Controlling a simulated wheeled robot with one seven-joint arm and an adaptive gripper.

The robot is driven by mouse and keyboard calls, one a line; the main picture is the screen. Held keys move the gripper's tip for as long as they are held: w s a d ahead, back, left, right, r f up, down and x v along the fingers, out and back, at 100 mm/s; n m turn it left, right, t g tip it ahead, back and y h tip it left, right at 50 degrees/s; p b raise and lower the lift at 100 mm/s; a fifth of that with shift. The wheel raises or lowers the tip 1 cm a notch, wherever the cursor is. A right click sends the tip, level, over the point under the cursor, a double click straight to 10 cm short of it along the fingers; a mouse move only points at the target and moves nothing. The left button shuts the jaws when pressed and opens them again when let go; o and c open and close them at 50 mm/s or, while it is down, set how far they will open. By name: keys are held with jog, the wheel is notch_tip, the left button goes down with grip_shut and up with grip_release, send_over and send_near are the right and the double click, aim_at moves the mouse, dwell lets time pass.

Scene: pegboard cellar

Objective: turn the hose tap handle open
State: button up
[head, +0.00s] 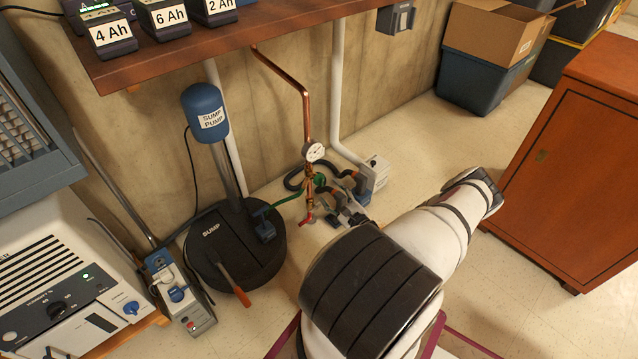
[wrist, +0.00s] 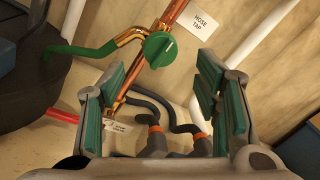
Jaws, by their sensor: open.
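The hose tap handle (wrist: 160,48) is a round green knob with a pale line across it, on a brass and copper fitting in the upper middle of the wrist view. A white label reading HOSE TAP (wrist: 201,22) is beside it. A green hose (wrist: 85,51) runs left from the brass spout. My gripper (wrist: 162,78) is open, with green-padded fingers at left and right. The handle appears between and beyond the fingertips, with no contact visible. In the head view the green handle (head: 320,180) is small and partly obscured among the pipework below the gauge.
A red lever (head: 307,218) is below the tap. Dark hoses with orange bands (wrist: 155,130) curve under it. The sump pump (head: 207,113) and its black lid (head: 235,260) stand left. A workbench (head: 180,50) overhangs above; an orange cabinet (head: 575,160) stands right.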

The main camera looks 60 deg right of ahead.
aim_at(322, 183)
jog(key=b+x, duration=0.2)
jog(key=x, duration=0.5)
jog(key=shift+w+d+b, duration=0.15)
jog(key=shift+w+b, duration=0.15)
jog(key=shift+w, duration=0.05)
jog(key=c, duration=1.1)
